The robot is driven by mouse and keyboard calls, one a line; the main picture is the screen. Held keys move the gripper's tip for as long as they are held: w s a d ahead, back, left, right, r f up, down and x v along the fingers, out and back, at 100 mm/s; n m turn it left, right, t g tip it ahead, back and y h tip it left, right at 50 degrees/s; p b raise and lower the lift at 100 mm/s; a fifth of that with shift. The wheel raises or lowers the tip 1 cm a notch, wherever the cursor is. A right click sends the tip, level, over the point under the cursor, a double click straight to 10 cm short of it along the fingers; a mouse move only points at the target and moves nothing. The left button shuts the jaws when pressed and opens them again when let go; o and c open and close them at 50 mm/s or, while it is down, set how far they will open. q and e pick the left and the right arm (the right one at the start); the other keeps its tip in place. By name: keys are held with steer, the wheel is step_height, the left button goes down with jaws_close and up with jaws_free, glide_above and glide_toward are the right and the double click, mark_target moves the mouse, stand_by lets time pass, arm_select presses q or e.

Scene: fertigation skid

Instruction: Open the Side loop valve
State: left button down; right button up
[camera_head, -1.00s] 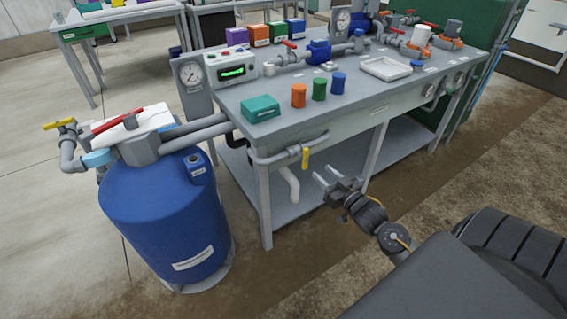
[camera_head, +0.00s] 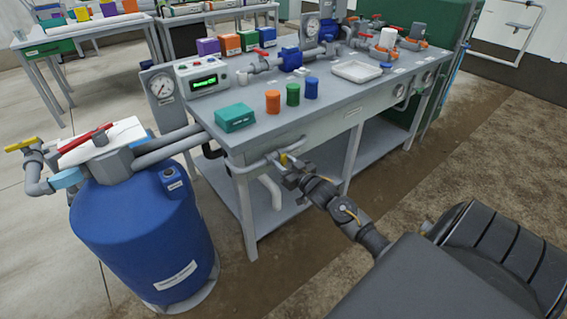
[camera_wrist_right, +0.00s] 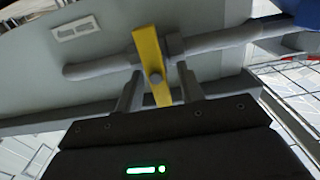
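A small valve with a yellow lever (camera_head: 283,158) sits on the grey pipe loop (camera_head: 255,167) along the bench's front edge. In the right wrist view the yellow lever (camera_wrist_right: 150,52) stands crosswise to the grey pipe (camera_wrist_right: 216,40). My right gripper (camera_head: 281,170) is at this lever. In the wrist view its two fingers (camera_wrist_right: 158,78) stand on either side of the lever's lower part, with a gap showing on both sides, so it is open. Any label naming this valve is not readable. My left gripper is not in view.
A blue tank (camera_head: 140,235) with red and yellow levers stands at left. Floor in front of the bench is clear.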

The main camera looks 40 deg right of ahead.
jaws_close()
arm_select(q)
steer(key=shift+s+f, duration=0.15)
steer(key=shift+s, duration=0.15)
